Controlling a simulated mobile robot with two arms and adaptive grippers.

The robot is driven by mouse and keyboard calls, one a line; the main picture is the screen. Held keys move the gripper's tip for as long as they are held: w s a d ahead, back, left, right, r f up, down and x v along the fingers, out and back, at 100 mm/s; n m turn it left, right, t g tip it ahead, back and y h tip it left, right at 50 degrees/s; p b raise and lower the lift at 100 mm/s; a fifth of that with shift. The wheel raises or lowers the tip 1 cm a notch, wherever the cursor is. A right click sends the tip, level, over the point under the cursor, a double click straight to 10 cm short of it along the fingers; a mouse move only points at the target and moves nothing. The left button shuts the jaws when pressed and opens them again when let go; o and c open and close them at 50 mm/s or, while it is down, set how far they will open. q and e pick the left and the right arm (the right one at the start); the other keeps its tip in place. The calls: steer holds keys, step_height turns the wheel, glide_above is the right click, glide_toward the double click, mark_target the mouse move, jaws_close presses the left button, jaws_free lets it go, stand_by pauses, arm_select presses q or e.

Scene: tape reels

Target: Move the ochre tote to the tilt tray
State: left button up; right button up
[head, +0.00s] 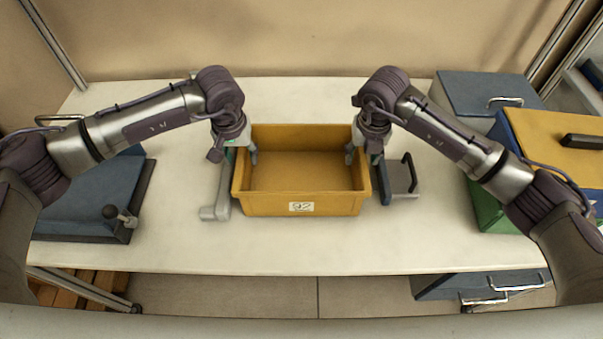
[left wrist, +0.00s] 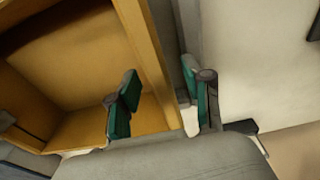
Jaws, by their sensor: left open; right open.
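The ochre tote (head: 303,203), an open, empty-looking box with a white label on its front, stands upright mid-table. My left gripper (head: 241,156) is open at its left wall, one finger inside and one outside. In the left wrist view the tote's wall (left wrist: 148,62) passes between the green-padded fingers (left wrist: 165,104), with gaps visible. My right gripper (head: 362,157) is open at the right wall, one finger inside; the outer finger is partly hidden. A blue slab with a dark edge and a knobbed lever (head: 85,200), seemingly the tilt tray, lies at the left, partly behind my left arm.
A grey bent piece (head: 215,208) lies close to the tote's left side. A grey block with a black handle (head: 402,178) stands close to its right. Blue, green and ochre-topped boxes (head: 548,130) crowd the right side. The table front (head: 300,245) is clear.

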arm_select(q)
steer(key=shift+f, duration=0.3)
arm_select(e)
steer(key=shift+f, duration=0.3)
arm_select(q)
jaws_close()
arm_select(e)
jaws_close()
arm_select(q)
steer(key=shift+r, duration=0.1)
arm_select(e)
steer(key=shift+r, duration=0.1)
